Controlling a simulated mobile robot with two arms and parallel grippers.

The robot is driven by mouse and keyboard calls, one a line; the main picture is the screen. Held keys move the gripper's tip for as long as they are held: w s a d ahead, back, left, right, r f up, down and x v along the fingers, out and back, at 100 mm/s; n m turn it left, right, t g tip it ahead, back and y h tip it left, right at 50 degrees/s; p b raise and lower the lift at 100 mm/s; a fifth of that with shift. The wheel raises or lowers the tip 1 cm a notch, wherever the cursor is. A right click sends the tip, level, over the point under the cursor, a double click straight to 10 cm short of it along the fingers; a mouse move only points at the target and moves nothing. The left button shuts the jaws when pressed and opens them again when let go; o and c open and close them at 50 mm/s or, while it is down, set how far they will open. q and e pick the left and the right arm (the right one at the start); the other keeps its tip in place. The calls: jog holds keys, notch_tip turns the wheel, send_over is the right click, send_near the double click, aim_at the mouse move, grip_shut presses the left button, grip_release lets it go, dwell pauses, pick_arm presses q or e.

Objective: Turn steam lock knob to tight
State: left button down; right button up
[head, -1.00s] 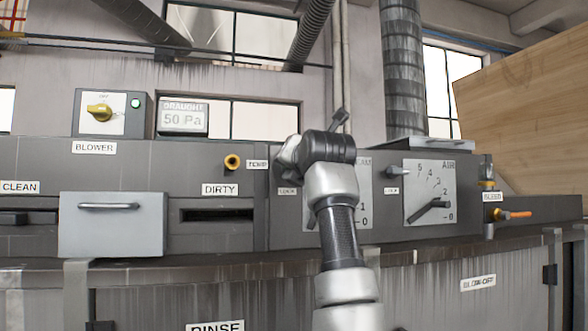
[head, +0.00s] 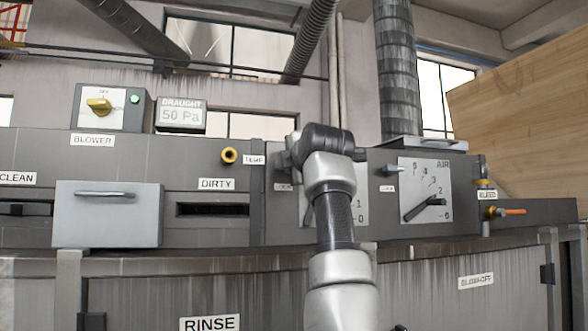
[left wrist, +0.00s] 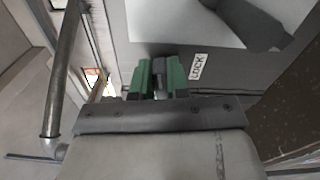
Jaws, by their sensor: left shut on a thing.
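My left gripper (left wrist: 158,80) is shut on a small grey knob (left wrist: 159,70) held between its two green-padded fingers. The knob sits beside a white LOCK label (left wrist: 199,67) on the panel. In the head view my left arm and wrist cover the knob, and the LOCK label (head: 283,187) shows left of the wrist. The dial plate (head: 360,208) behind my arm is mostly hidden. A dark dial pointer shows in the left wrist view (left wrist: 252,22). The knob's exact setting cannot be read. My right gripper is not in view.
To the right are the AIR dial (head: 425,190) with a dark pointer, its own lock knob (head: 393,170), and an orange-handled BLEED valve (head: 508,211). To the left are the DIRTY slot (head: 213,209), a grey drawer (head: 108,215) and a yellow BLOWER knob (head: 98,106).

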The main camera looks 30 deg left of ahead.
pick_arm(q)
jog(key=shift+f+m+b, duration=0.15)
jog(key=shift+m+b, duration=0.2)
jog(key=shift+m, duration=0.45)
jog(key=c, duration=1.1)
grip_release()
